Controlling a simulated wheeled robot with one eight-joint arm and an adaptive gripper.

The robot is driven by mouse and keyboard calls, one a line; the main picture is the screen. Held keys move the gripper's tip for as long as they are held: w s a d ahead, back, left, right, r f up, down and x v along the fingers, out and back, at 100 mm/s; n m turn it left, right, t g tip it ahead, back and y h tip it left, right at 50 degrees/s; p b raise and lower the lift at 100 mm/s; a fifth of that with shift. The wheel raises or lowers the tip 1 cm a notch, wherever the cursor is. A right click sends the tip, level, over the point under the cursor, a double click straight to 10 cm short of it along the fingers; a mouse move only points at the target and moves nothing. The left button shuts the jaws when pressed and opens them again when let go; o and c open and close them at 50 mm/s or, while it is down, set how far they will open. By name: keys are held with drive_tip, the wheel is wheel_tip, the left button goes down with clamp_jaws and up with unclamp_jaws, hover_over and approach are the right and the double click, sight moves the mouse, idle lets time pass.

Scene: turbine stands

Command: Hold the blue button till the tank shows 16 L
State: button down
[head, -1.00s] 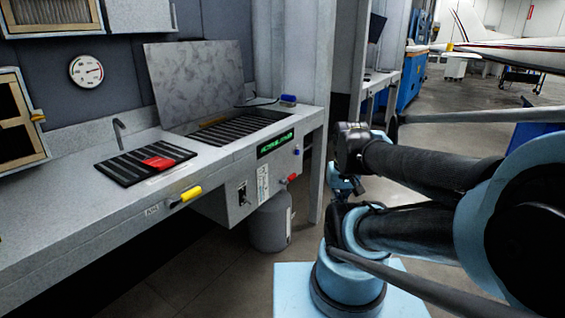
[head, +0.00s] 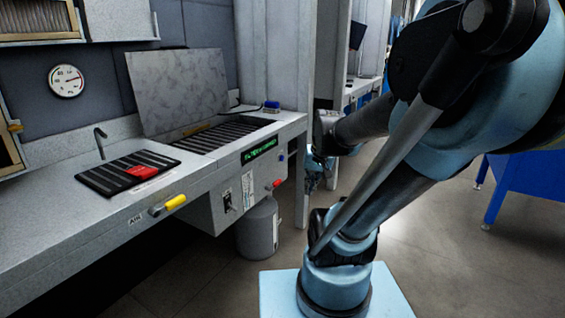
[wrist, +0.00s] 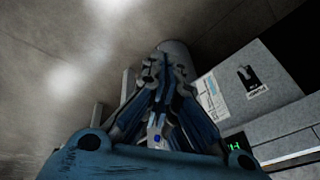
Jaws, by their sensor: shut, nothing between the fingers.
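The blue button (head: 281,157) shows small on the front of the grey control box, right of the green-lit display (head: 259,149). The display's text is too small to read; part of it shows in the wrist view (wrist: 237,146). A grey cylindrical tank (head: 257,230) stands on the floor under the box; its top end shows in the wrist view (wrist: 174,52). My gripper (wrist: 163,62) is shut and empty. In the head view my gripper (head: 312,172) is right of the box, partly hidden by my arm, apart from the button.
A red knob (head: 277,183) sits below the button, beside a label (head: 248,190) and a black switch (head: 228,201). A yellow handle (head: 174,203) juts from the bench front. A bench leg (head: 302,190) stands near my gripper. A round gauge (head: 67,81) hangs on the wall.

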sight(282, 158)
drive_tip(key=w+m+t+y, duration=0.25)
drive_tip(key=w+m, duration=0.25)
drive_tip(key=w, duration=2.1)
drive_tip(key=w+d+f+m+t, duration=0.2)
drive_tip(key=w+d+f+m, duration=0.1)
drive_tip(key=w+f, duration=0.3)
drive_tip(key=w+d+f+m+t, duration=0.2)
drive_tip(key=w+f, duration=0.4)
drive_tip(key=w, duration=0.5)
drive_tip(key=shift+w+d+f+m+t, duration=0.3)
drive_tip(key=shift+d+m, duration=0.2)
drive_tip(key=shift+d, duration=0.55)
drive_tip(key=w+a, duration=0.5)
drive_tip(key=a, duration=0.2)
drive_tip(key=shift+a+r, duration=0.1)
drive_tip(key=shift+a, duration=0.05)
drive_tip(key=shift+w+a, duration=0.2)
drive_tip(key=shift+a, duration=0.05)
